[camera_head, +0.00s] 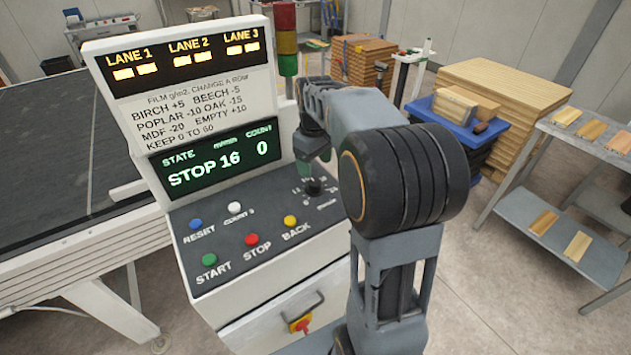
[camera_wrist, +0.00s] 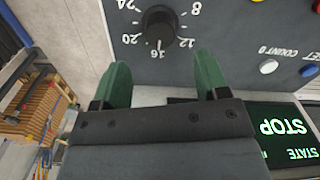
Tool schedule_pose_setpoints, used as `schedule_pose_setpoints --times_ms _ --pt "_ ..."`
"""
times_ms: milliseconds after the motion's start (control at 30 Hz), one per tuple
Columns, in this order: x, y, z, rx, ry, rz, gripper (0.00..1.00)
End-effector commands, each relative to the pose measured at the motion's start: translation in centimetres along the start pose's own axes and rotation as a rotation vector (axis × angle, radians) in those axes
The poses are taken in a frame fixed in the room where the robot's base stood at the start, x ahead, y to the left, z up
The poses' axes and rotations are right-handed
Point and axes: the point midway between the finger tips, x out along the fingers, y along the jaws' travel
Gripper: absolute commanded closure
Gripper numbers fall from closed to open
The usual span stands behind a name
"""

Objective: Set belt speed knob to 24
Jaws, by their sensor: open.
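The belt speed knob (camera_wrist: 160,25) is black and round, and shows upside down in the wrist view with its dial numbers around it. Its pointer mark is at about 16. In the head view the knob (camera_head: 314,187) is at the right of the control panel, partly hidden by my arm. My gripper (camera_wrist: 161,66) is open, its two green fingers spread wide and apart from the knob. In the head view my gripper (camera_head: 313,165) hangs just above the knob. The display (camera_head: 215,162) reads STOP, 16 m/min and count 0.
The panel has a blue reset button (camera_head: 195,223), a white count button (camera_head: 234,207), a green start button (camera_head: 209,260), a red stop button (camera_head: 252,239) and a yellow back button (camera_head: 290,220). A signal tower (camera_head: 286,40) stands behind the panel.

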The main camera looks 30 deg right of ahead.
Motion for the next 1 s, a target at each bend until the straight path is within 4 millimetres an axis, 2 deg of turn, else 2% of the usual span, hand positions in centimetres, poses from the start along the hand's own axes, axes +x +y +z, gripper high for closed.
schedule_pose_setpoints --times_ms 200,400,600,900,1000 --pt "3.8 0.0 0.1 0.001 -0.003 -0.002 0.32" --pt "6.1 0.0 0.0 0.002 -0.001 -0.001 0.32" --pt "7.0 0.0 0.0 0.002 0.0 0.0 0.32" --pt "7.1 0.0 0.0 0.002 0.0 0.0 0.32" --pt "7.1 0.0 0.0 0.002 0.001 0.0 0.42"
